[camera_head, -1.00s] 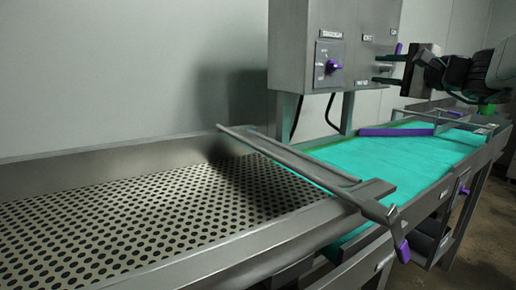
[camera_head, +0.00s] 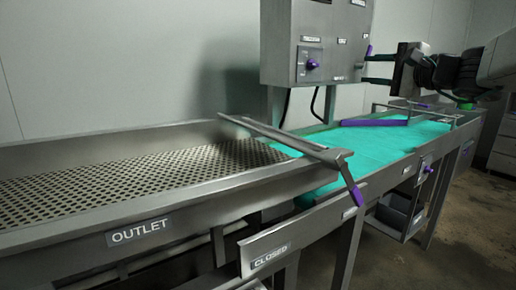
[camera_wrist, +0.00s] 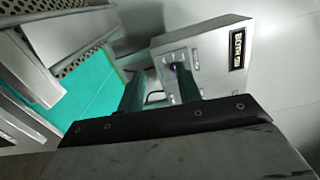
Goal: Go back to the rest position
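My gripper (camera_head: 366,69) is at the upper right of the head view, in front of the right side of the grey control box (camera_head: 281,40). Its two fingers are spread apart with nothing between them. In the wrist view my gripper (camera_wrist: 160,90) shows both dark green fingers apart, with the control box (camera_wrist: 205,55) beyond them and the teal belt (camera_wrist: 95,95) to the left. A purple knob (camera_head: 311,64) is on the box front. Whether the fingers touch the box cannot be told.
The teal belt (camera_head: 390,145) runs below my arm, with a purple bar (camera_head: 374,122) across it. A metal gate with a purple handle (camera_head: 354,192) stands by the perforated outlet tray (camera_head: 130,170). A grey bin (camera_head: 398,213) sits under the belt. Floor at the right is open.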

